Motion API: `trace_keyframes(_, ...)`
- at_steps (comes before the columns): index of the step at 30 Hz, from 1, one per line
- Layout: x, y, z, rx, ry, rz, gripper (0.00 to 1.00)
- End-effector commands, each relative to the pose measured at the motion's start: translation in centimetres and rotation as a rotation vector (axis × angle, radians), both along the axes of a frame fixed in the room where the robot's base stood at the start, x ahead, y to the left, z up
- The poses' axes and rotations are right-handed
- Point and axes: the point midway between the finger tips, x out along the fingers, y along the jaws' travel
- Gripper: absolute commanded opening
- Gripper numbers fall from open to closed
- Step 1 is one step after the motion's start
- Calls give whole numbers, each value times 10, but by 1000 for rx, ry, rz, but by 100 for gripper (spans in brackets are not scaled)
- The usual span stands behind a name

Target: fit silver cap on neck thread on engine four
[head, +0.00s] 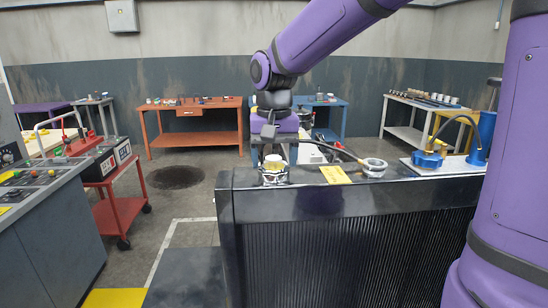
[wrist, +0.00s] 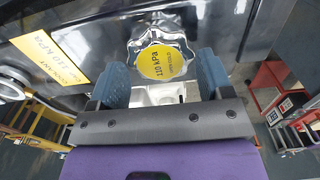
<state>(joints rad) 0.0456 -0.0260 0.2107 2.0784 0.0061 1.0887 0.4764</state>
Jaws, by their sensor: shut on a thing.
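The silver cap (wrist: 163,52) has a lobed rim and a yellow disc reading 110 kPa. In the wrist view it lies between the two blue fingers of my gripper (wrist: 164,74), which is shut on it. In the head view the cap (head: 275,177) is low over the left end of the engine's dark top (head: 310,202), under my gripper (head: 274,160). A pale metal piece (wrist: 165,94) shows beside the cap between the fingers. The neck thread is hidden, and I cannot tell whether the cap touches it or is seated.
A yellow label (head: 335,174) and a silver ring-shaped fitting (head: 373,167) with a black hose are to the right on the engine top. A blue-and-yellow part (head: 428,158) stands farther right. A control console (head: 50,215) and red cart (head: 115,190) are left, beyond open floor.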

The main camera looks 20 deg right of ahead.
Motion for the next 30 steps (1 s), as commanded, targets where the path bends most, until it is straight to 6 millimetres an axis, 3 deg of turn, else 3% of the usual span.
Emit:
trace_keyframes(21,0,0,43,1,-1,0,24)
trace_keyframes(30,0,0,50,0,0,0,24)
